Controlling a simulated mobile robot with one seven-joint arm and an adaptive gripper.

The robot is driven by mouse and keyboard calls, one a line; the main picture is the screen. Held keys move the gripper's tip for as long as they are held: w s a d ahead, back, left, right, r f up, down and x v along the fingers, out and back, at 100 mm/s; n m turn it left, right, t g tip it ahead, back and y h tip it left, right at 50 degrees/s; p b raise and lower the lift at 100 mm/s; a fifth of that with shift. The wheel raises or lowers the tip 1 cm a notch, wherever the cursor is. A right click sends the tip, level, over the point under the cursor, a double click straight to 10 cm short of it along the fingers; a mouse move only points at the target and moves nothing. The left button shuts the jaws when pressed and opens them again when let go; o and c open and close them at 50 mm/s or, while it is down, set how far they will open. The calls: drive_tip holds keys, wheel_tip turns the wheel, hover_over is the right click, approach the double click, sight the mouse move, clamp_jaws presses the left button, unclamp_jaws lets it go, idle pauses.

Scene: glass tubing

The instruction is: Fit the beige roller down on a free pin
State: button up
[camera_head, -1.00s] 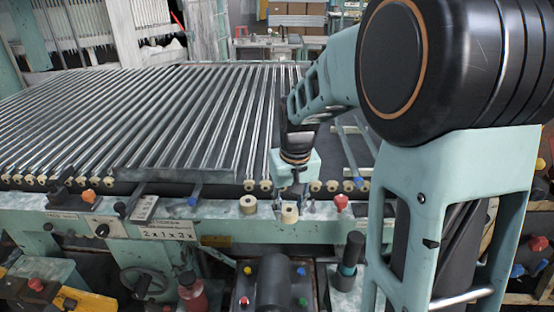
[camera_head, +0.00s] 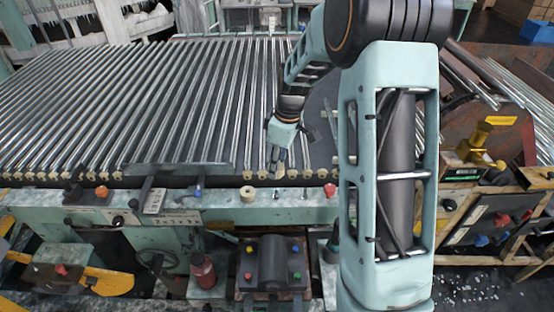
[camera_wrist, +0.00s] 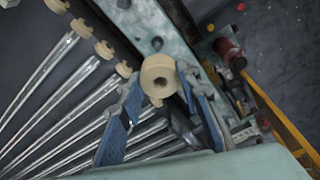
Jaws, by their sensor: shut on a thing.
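My gripper (camera_head: 279,170) hangs over the front edge of the roller bed in the head view. In the wrist view my gripper (camera_wrist: 160,88) has its blue fingers shut on a beige roller (camera_wrist: 158,76), whose round end and central hole face the camera. In the head view the held roller is small and hard to tell from the fingers. Another beige roller (camera_head: 247,194) stands on the pale green front rail (camera_head: 225,208), left of and below my gripper. A small pin-like mark (camera_head: 276,195) shows on the rail; I cannot tell its shape.
Long glass tubes (camera_head: 150,110) lie side by side, with beige end rollers (camera_wrist: 103,50) along the front edge. A red knob (camera_head: 330,189) stands on the rail to the right, a blue-topped lever (camera_head: 197,192) to the left. My own arm covers the right middle.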

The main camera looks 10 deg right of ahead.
drive_tip(key=shift+f+b, duration=0.15)
drive_tip(key=shift+b, duration=0.15)
drive_tip(key=shift+f+b, duration=2.1)
drive_tip(key=shift+f, duration=0.7)
drive_tip(key=shift+f+b, duration=2.05)
drive_tip(key=shift+f, duration=0.25)
drive_tip(key=o, duration=1.1)
drive_tip(key=shift+o, duration=0.5)
drive_tip(key=shift+r, duration=0.35)
drive_tip(key=r, duration=0.3)
drive_tip(key=d+r, duration=0.1)
drive_tip(key=r, duration=0.3)
drive_tip(key=s+r, duration=0.1)
drive_tip(key=r, duration=0.3)
drive_tip(key=shift+d+r, duration=0.1)
drive_tip(key=shift+d, duration=0.15)
